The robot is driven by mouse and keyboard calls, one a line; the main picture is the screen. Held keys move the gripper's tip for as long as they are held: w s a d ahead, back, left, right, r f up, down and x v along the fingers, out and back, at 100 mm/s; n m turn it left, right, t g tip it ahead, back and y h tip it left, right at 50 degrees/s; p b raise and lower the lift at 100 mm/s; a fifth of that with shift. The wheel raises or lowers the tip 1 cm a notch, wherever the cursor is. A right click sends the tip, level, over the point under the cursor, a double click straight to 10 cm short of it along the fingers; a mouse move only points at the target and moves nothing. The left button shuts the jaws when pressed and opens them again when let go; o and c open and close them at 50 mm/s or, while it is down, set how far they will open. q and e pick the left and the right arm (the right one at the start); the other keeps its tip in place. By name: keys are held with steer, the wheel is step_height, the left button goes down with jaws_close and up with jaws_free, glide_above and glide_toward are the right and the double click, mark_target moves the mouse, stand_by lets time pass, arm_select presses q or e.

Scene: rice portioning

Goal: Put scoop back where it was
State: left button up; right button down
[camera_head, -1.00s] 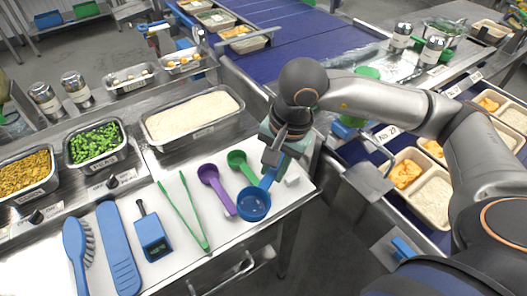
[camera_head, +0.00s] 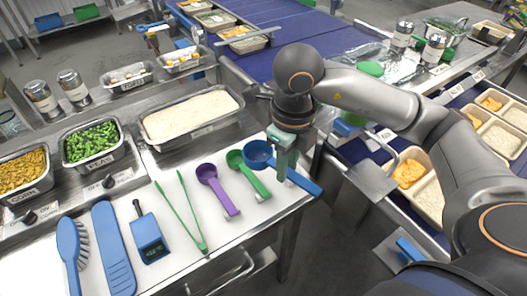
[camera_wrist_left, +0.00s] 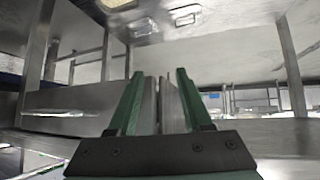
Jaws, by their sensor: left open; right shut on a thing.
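The blue scoop (camera_head: 258,154) is at the right end of the white work surface. Its bowl lies beside the green scoop (camera_head: 240,162) and its handle points to the lower right. My right gripper (camera_head: 286,172) is shut on the blue scoop's handle, with the fingers pointing down. Whether the scoop touches the surface I cannot tell. The purple scoop (camera_head: 211,178) lies left of the green one. My left gripper (camera_wrist_left: 158,75) is open in the left wrist view, with metal structure beyond its fingers; it is not in the head view.
Green tongs (camera_head: 190,220), a blue-black device (camera_head: 150,240), a blue flat tool (camera_head: 112,250) and a brush (camera_head: 70,245) lie to the left. A rice tray (camera_head: 185,143) stands behind. Food trays (camera_head: 440,225) sit on the right conveyor.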

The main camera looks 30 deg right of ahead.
steer(key=m, duration=0.2)
steer(key=shift+d+m, duration=0.2)
steer(key=shift+m, duration=0.2)
steer(key=shift+w+d+f, duration=0.1)
steer(key=shift+w, duration=0.1)
steer(key=w+d+f, duration=0.1)
steer(key=w+f, duration=0.1)
steer(key=w, duration=0.1)
steer(key=w+d+f+p, duration=0.1)
steer(key=w+d+f, duration=0.1)
steer(key=w+f, duration=0.1)
steer(key=w+d+f+p, duration=0.1)
steer(key=w+d+f, duration=0.1)
steer(key=w, duration=0.3)
steer(key=shift+d+f, duration=0.2)
steer(key=shift+f, duration=0.45)
steer(key=shift+w+d+f, duration=0.25)
steer(key=shift+w+f, duration=0.15)
steer(key=shift+f, duration=0.2)
step_height(320, 180, down, 3)
steer(key=shift+f+p, duration=0.1)
steer(key=shift+p, duration=0.45)
steer(key=shift+w, duration=0.1)
